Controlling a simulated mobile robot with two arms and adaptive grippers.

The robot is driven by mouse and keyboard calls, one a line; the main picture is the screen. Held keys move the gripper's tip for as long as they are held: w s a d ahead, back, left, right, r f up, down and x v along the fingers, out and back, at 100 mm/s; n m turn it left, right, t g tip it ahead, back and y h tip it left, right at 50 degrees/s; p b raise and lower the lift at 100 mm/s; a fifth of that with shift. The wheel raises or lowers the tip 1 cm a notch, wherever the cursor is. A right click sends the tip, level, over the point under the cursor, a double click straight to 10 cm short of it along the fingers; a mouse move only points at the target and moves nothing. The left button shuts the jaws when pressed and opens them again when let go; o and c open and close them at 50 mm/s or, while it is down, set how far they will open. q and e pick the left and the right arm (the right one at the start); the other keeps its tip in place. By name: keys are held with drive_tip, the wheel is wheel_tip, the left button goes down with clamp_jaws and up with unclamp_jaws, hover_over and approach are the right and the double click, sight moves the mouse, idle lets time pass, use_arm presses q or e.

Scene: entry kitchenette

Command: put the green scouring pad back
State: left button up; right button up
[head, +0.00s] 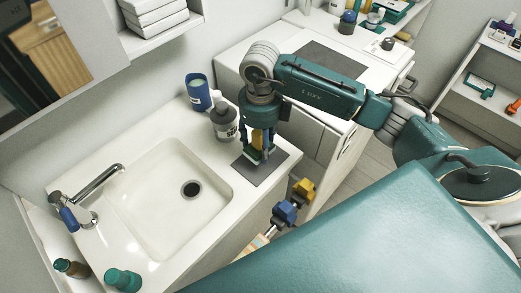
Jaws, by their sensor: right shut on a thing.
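My right gripper (261,148) reaches in from the right and points down over the counter beside the sink. It is shut on a small dark green thing, which looks like the green scouring pad (252,156); the fingers hide much of it. The pad is just above or touching a dark grey mat (271,173) at the counter's front edge; I cannot tell which. My left gripper is not in view.
The sink (150,205) with its faucet (98,182) lies left of the mat. A grey bottle (224,124) and a blue cup (198,92) stand behind the gripper. Blue and yellow items (285,212) show at the counter front. A teal-capped item (123,279) stands at the near left.

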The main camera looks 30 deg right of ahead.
sight(261, 154)
wheel_tip(261, 154, down, 4)
drive_tip(key=shift+r+p, duration=0.15)
drive_tip(key=shift+p, duration=0.2)
drive_tip(key=shift+f, duration=0.25)
drive_tip(key=shift+f+b, duration=0.25)
drive_tip(key=shift+b, duration=0.05)
drive_tip(key=o, duration=1.5)
drive_tip(key=shift+r, duration=0.1)
drive_tip(key=shift+c, duration=0.2)
